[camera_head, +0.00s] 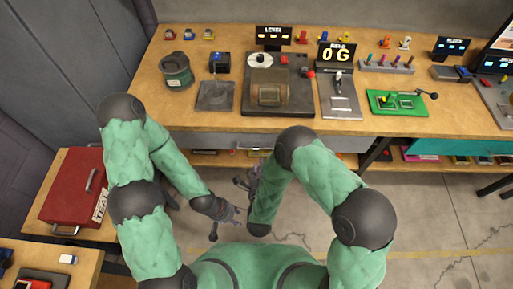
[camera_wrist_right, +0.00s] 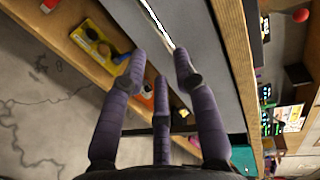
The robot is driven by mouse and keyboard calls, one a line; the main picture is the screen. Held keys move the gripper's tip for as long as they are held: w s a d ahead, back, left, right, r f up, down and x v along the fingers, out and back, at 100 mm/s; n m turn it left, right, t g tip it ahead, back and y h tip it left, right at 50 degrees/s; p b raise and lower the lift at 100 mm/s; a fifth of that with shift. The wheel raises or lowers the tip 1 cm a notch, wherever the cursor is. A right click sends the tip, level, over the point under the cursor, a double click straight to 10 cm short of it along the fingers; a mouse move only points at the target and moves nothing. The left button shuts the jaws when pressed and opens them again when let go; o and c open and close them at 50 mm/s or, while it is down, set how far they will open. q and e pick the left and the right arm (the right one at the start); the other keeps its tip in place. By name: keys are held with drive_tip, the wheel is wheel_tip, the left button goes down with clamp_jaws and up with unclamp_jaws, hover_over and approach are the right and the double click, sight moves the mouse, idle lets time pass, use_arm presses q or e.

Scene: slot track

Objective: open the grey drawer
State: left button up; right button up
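The grey drawer (camera_head: 215,142) is under the front edge of the long wooden table and looks shut. Its bar handle (camera_head: 253,150) is partly hidden behind my right arm. In the right wrist view the drawer's grey front (camera_wrist_right: 198,40) runs diagonally, with the pale handle bar (camera_wrist_right: 156,22) ahead of the fingers. My right gripper (camera_head: 247,181) is just in front of the drawer, below the handle in the picture. Its fingers (camera_wrist_right: 161,66) are spread and empty, with the handle just beyond their tips. My left gripper (camera_head: 226,221) is lower, away from the drawer, with spread, empty fingers.
A teal drawer (camera_head: 440,146) is farther right under the table. A shelf (camera_wrist_right: 75,30) with small items runs below the grey drawer. A red toolbox (camera_head: 75,185) stands on a low bench at left. Devices crowd the tabletop. The floor before the drawer is clear.

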sight(261, 149)
drive_tip(key=b+x, duration=0.2)
drive_tip(key=x, duration=0.7)
clamp_jaws()
